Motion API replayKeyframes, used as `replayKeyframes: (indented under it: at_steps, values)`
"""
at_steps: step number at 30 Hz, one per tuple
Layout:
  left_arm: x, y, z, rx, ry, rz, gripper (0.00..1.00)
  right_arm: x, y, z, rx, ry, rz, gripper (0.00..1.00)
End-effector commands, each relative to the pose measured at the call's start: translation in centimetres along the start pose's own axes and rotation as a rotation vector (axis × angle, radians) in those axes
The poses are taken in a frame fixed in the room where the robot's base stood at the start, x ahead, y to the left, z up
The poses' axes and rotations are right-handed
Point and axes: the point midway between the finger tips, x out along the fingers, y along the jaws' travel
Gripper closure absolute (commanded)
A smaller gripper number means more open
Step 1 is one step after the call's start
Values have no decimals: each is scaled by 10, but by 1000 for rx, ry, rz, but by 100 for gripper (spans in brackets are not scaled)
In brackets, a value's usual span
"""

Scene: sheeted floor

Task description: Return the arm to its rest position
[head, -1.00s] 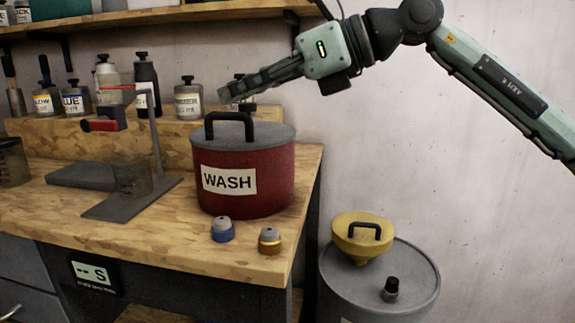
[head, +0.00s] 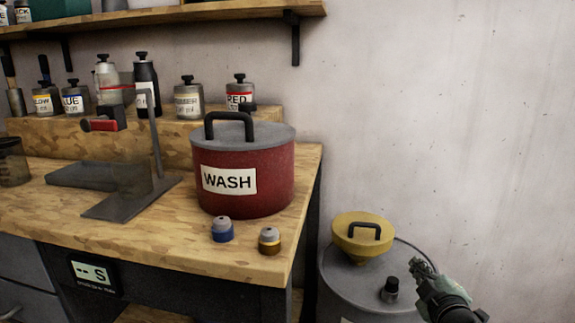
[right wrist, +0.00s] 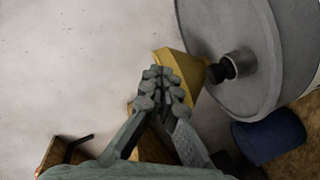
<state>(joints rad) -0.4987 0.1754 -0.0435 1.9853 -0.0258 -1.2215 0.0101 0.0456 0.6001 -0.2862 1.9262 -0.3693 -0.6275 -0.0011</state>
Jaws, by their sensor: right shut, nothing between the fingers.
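My right gripper (head: 424,272) is low at the right of the head view, in front of the grey drum's right edge. Its fingers are shut and hold nothing. In the right wrist view the closed fingers (right wrist: 162,88) show in the middle, with the yellow funnel (right wrist: 182,72) beyond their tips. Only the gripper and a short piece of the right arm show in the head view. My left gripper is in neither view.
A grey drum (head: 335,290) with a yellow lidded funnel (head: 350,232) and a black-capped bung (head: 390,290) stands beside the workbench (head: 60,205). The bench carries a red WASH pot (head: 270,185), a blue jar (head: 222,232) and an orange jar (head: 269,243). The wall side is clear.

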Motion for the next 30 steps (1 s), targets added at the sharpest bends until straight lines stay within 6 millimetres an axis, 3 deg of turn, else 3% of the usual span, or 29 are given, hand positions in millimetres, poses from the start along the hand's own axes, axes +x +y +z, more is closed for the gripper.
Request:
replayKeyframes:
  at_steps: [1,6,9,15,24,30]
  values:
    - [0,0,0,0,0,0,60,-12,-20,35,27,-89,-43,100]
    - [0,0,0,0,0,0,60,-64,-74,140,105,-386,-172,100]
    - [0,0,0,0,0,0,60,-100,-99,188,135,-536,-237,100]
    - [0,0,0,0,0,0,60,-164,-132,249,168,-751,-332,100]
    - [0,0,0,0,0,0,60,-240,-162,298,201,-970,-433,100]
    - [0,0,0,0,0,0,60,-250,-221,262,375,-973,-486,100]
